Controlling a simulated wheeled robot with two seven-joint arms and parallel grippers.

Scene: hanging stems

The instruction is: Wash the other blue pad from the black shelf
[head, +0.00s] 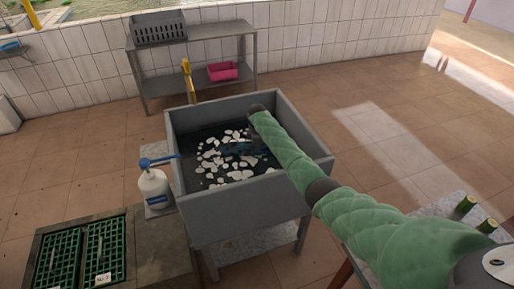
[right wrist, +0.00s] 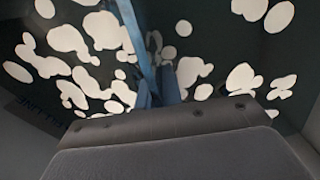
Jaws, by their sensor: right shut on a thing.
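A grey basin (head: 250,205) holds dark liquid (head: 186,145) with many white foam patches. My right arm, in a green sleeve, reaches over its right side. In the right wrist view, my right gripper (right wrist: 158,92) is shut on a thin blue piece, seen nearly edge-on, that looks like the blue pad (right wrist: 140,40). Foam patches surround it. In the head view, a little blue (head: 229,150) shows among the foam; the fingers are hard to make out there. How deep the pad sits is unclear. My left gripper is not in view.
A white pump bottle (head: 153,190) with a blue top stands left of the basin. Green grates (head: 103,248) lie at lower left. A shelf behind (head: 205,82) holds a dark crate (head: 158,27) and a pink tray (head: 222,71). A yellow upright piece (head: 188,80) stands at the basin's back.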

